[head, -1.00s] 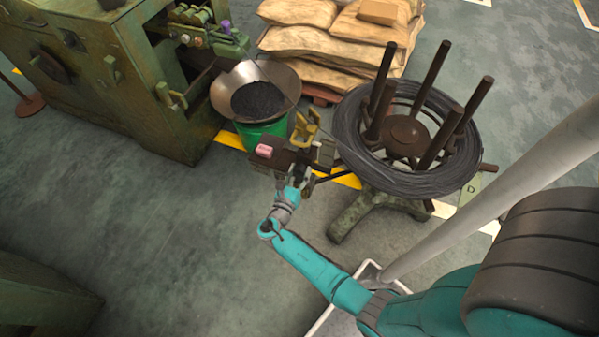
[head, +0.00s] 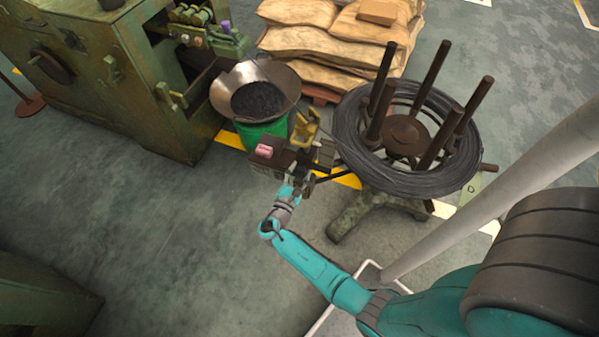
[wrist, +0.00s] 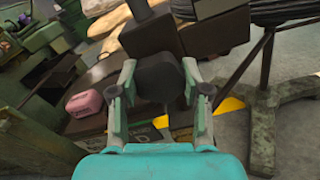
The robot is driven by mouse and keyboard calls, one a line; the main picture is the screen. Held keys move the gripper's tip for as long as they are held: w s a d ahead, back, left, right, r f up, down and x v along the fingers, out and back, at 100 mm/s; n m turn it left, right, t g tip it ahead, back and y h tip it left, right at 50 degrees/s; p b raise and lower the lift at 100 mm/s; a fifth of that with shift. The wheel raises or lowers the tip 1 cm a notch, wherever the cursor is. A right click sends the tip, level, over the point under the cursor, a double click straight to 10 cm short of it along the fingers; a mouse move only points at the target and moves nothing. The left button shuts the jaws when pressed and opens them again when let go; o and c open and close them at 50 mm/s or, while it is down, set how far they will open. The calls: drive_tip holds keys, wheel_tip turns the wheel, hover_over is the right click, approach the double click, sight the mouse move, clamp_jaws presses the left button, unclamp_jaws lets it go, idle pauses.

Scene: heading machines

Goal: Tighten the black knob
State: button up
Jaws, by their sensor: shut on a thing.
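The black knob (wrist: 160,78) shows in the middle of the wrist view, a dark rounded block in front of a dark brown machine part. My gripper (wrist: 159,85) has one finger on each side of the knob and is shut on it. In the head view my gripper (head: 301,186) is at the near side of a small dark box-like device (head: 282,160) that carries a pink object (head: 264,151). The knob is too small and too covered by the gripper to make out in the head view.
A coil of dark wire (head: 350,140) on a stand with upright brown posts is close on the right. A bowl of dark material (head: 226,95) sits on a green bucket behind the device. A green machine (head: 110,95) stands left.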

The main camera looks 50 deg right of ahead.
drive_tip(key=m, duration=1.3)
drive_tip(key=shift+m, duration=0.3)
idle(0.4)
drive_tip(key=o, duration=1.2)
drive_tip(key=shift+c, duration=0.2)
drive_tip(key=v, duration=1.2)
